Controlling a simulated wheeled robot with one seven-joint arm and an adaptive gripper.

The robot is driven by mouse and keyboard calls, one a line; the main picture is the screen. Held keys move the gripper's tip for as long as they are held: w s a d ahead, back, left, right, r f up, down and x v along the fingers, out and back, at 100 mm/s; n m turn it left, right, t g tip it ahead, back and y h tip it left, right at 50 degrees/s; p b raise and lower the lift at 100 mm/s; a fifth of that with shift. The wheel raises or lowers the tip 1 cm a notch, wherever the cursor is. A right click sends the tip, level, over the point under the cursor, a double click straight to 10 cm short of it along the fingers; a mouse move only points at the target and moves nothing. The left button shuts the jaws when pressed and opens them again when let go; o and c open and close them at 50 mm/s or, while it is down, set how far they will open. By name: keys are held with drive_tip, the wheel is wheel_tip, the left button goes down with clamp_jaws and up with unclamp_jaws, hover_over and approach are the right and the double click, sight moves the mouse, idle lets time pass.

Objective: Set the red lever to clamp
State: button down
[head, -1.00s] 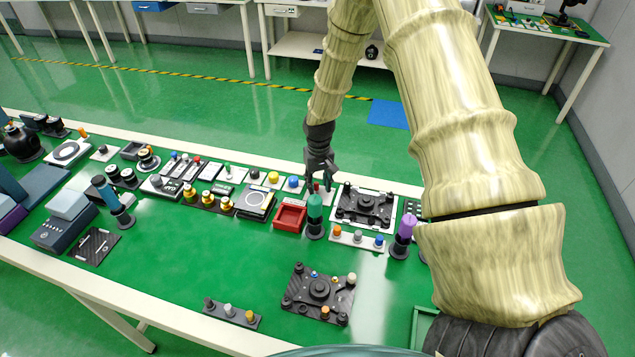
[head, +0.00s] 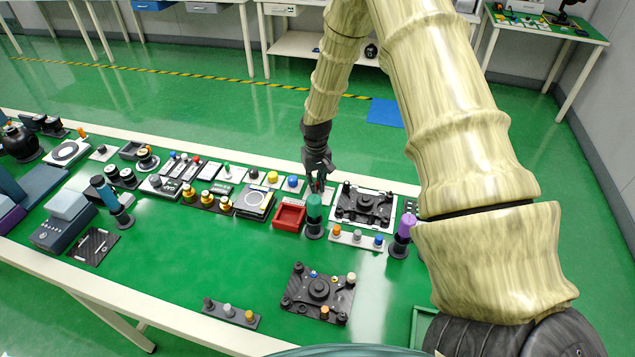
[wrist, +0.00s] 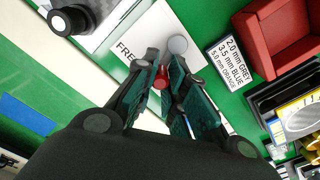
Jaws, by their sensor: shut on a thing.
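The red lever (wrist: 162,78) shows in the wrist view as a red knob between my fingertips. It stands over a white plate (wrist: 139,38) with black letters beginning "FRE". The rest of that word is hidden behind my fingers. My gripper (wrist: 163,85) is shut on the red lever, with a teal-padded finger on each side. A pale grey round piece (wrist: 177,45) lies just beyond the fingertips. In the head view my gripper (head: 318,184) points down at the far side of the bench. The lever cannot be made out there.
A teal-topped black post (head: 314,215) stands just in front of my gripper. A red tray (head: 289,215) is to the left and a black fixture plate (head: 364,205) to the right. A purple-topped post (head: 402,236) stands farther right. The bench's front middle has bare green surface.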

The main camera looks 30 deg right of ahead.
drive_tip(key=shift+w+a+r+n, duration=0.15)
drive_tip(key=shift+w+a+n, duration=0.2)
drive_tip(key=shift+n, duration=0.55)
drive_tip(key=c, duration=1.4)
unclamp_jaws()
drive_tip(key=shift+s, duration=0.1)
wheel_tip(320, 180, up, 12)
